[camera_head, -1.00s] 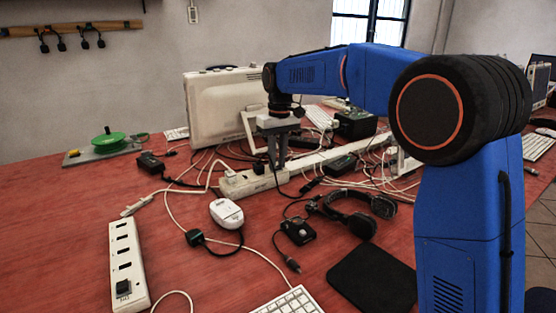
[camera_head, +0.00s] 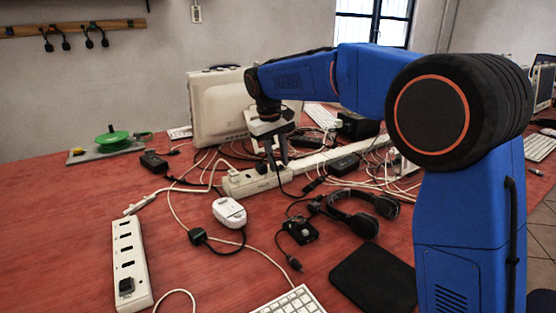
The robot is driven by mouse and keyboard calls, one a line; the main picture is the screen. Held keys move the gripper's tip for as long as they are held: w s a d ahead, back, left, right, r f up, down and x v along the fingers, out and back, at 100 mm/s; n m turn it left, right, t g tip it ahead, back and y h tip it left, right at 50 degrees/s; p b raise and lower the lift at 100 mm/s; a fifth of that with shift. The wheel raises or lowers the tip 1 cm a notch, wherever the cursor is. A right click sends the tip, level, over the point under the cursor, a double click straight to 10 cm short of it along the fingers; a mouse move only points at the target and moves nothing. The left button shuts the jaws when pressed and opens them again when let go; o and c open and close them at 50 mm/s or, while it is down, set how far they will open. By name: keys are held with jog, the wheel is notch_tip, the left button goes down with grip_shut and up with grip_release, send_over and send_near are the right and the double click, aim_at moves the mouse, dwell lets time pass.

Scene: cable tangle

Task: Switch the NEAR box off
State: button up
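A white power strip box (camera_head: 252,182) lies in the middle of the red table, with a small dark label on its front side that I cannot read for sure. Dark plugs and cables sit at its right part. My gripper (camera_head: 277,163) points down over that right part, its fingertips close to the plugs. I cannot tell whether it touches them, or how wide the fingers stand. A second white strip box (camera_head: 129,255) with several dark sockets lies at the front left, a black block at its near end. Which box is called NEAR is not clear. The switch is not distinguishable.
White and black cables tangle behind and right of the middle box. A pale case (camera_head: 217,105) stands behind. Red table at left is mostly clear.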

notch_tip(320, 180, up, 17)
jog(key=s+a, duration=0.1)
jog(key=a, duration=0.1)
jog(key=shift+s+a, duration=0.25)
jog(key=shift+s, duration=0.05)
jog(key=shift+s, duration=0.1)
dwell(0.3)
